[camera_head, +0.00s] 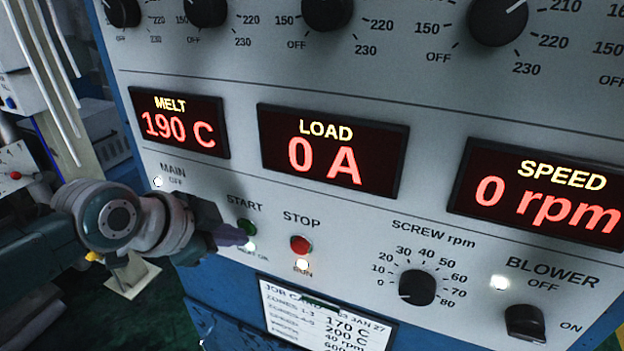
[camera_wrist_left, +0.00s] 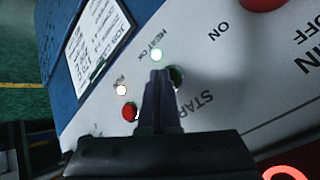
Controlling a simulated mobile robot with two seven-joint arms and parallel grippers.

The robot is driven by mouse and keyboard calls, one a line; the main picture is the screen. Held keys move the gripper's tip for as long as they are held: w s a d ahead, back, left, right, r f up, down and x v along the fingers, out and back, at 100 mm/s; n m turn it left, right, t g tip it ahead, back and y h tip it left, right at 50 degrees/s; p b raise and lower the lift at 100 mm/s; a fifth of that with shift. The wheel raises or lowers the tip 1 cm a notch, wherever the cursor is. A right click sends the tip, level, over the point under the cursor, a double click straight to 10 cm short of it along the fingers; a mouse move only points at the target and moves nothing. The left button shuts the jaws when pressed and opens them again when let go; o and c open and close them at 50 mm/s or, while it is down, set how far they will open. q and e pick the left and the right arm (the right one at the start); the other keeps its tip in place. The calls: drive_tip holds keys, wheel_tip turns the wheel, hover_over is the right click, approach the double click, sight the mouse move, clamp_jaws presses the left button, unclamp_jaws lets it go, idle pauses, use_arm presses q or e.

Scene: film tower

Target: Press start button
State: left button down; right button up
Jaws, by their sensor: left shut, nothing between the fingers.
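The green START button (camera_head: 246,227) sits on the light grey control panel, left of the red STOP button (camera_head: 301,245). My left gripper (camera_head: 240,238) is shut and empty, with its fingertips at the START button's lower left edge. In the left wrist view the shut fingers (camera_wrist_left: 160,82) point at the panel and partly cover the green button (camera_wrist_left: 176,77). I cannot tell whether they touch it. The red STOP button also shows in the left wrist view (camera_wrist_left: 129,111). My right gripper is not in view.
Lit displays read MELT 190 C (camera_head: 180,122), LOAD 0 A (camera_head: 332,150) and SPEED 0 rpm (camera_head: 540,192). The RUN lamp (camera_head: 302,264) glows white below STOP. A screw rpm knob (camera_head: 417,287) and a BLOWER switch (camera_head: 525,322) lie to the right. A job card (camera_head: 325,318) hangs below.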

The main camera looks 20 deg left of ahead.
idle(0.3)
use_arm(q)
drive_tip(key=shift+s+p, duration=0.65)
drive_tip(key=shift+s, duration=0.1)
drive_tip(key=shift+s+r, duration=0.1)
drive_tip(key=s+p, duration=0.2)
drive_tip(key=s, duration=0.1)
drive_tip(key=s+p, duration=0.1)
drive_tip(key=shift+s+a, duration=0.25)
drive_tip(key=shift+s, duration=0.15)
idle(0.4)
